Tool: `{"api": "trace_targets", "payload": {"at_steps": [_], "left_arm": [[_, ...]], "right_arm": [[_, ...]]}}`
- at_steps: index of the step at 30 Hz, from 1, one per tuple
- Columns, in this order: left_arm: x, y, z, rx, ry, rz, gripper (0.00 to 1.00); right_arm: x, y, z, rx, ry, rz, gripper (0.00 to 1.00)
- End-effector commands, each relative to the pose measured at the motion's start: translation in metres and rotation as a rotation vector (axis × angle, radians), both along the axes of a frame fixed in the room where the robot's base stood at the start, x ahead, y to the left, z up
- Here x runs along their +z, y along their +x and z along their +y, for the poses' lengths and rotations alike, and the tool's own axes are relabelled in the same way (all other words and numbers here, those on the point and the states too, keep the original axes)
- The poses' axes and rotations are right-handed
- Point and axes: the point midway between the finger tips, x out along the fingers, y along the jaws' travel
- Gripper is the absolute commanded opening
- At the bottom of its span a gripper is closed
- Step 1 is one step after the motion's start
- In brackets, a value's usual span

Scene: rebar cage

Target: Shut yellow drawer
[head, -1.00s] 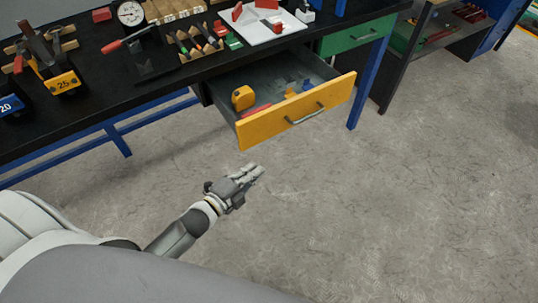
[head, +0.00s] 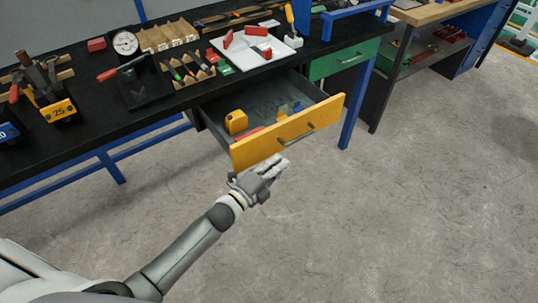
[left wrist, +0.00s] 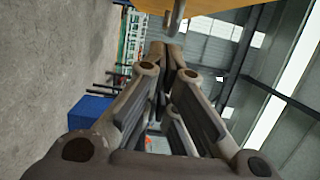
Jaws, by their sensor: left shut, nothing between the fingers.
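The yellow drawer (head: 290,131) stands pulled out from under the black workbench. A yellow tape measure (head: 236,122) and several small red and blue items lie inside it. A metal bar handle (head: 296,137) is on its front. My left gripper (head: 279,163) is shut and empty, just in front of the drawer front, near its lower edge; I cannot tell if it touches. In the left wrist view, the shut fingers (left wrist: 174,50) point toward the handle (left wrist: 175,18) and the yellow front (left wrist: 205,6) at the top. My right gripper is not in view.
The black bench top (head: 95,128) carries a dial gauge (head: 125,42), a white tray (head: 255,47) and other tools. A shut green drawer (head: 340,59) is right of the yellow one. A blue bench leg (head: 357,108) stands right of the yellow drawer. The floor in front is clear.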

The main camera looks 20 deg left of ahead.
Motion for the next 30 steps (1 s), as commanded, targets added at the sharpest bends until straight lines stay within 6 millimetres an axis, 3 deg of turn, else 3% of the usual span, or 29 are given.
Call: {"api": "trace_targets", "payload": {"at_steps": [1,6,23,30], "left_arm": [[0.001,0.006,0.012,0.003,0.007,0.001,0.0],[0.0,0.018,0.027,0.002,0.004,0.0,0.0],[-0.001,0.023,0.034,0.002,0.002,0.001,0.0],[-0.002,0.037,0.052,0.003,0.005,-0.001,0.0]], "right_arm": [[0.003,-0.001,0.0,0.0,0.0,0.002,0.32],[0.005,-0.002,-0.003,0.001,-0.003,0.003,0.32],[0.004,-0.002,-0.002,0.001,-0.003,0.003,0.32],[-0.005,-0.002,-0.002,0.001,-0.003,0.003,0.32]]}}
